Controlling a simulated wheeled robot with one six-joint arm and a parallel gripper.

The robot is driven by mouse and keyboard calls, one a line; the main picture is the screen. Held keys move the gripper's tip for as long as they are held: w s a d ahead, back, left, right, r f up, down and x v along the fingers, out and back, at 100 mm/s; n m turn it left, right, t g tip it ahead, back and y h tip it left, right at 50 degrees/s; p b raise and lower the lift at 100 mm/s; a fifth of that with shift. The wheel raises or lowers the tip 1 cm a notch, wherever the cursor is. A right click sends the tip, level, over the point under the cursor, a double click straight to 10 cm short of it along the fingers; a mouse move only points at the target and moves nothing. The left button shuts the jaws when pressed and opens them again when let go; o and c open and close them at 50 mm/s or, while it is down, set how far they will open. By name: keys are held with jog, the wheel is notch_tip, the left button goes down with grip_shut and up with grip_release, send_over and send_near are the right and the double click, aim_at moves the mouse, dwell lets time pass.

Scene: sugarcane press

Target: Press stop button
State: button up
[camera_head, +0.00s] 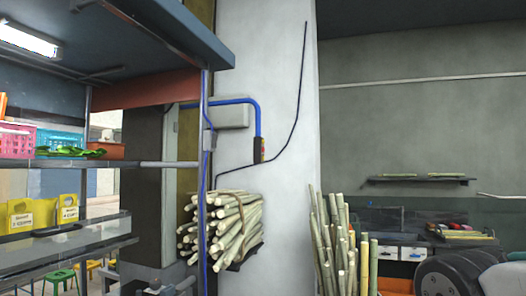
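A small dark control box (258,150) with tiny red and yellowish marks hangs at the lower end of a blue pipe (238,100), against the white pillar. It is too small in the view to tell which mark is the stop button. My gripper is not in view, so its distance from the box cannot be seen.
A bundle of cut canes (222,228) sits on the pillar below the box, and more canes (335,245) stand upright to its right. A stall counter (65,240) with yellow holders (68,209) is at left. A workbench (400,222) stands at the back right.

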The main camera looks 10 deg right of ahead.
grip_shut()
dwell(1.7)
